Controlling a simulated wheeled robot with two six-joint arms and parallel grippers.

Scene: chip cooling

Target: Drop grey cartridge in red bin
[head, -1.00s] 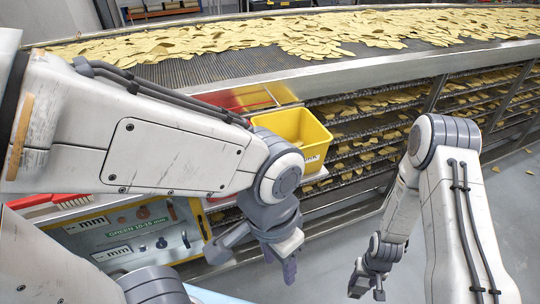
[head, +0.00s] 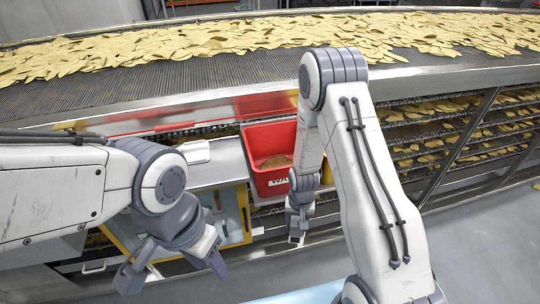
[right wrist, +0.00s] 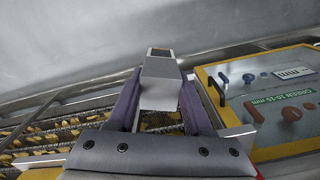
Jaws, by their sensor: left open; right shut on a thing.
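The red bin (head: 257,180) stands in front of the conveyor, left of my right arm in the head view. It has a white label, and some brownish bits lie inside. My right gripper (head: 298,228) is low in front of the bin's right side. In the right wrist view it is shut on the grey cartridge (right wrist: 160,82), a boxy piece with a dark window at its far end, held between the two fingers. The cartridge is hard to make out in the head view. My left gripper (head: 173,270) is open and empty at lower left.
A conveyor (head: 160,92) covered with yellow chips runs across the back, above racks of chips (head: 420,140). A yellow-framed tool board (head: 235,213) is below and left of the bin; it also shows in the right wrist view (right wrist: 262,85). Grey floor lies open at right.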

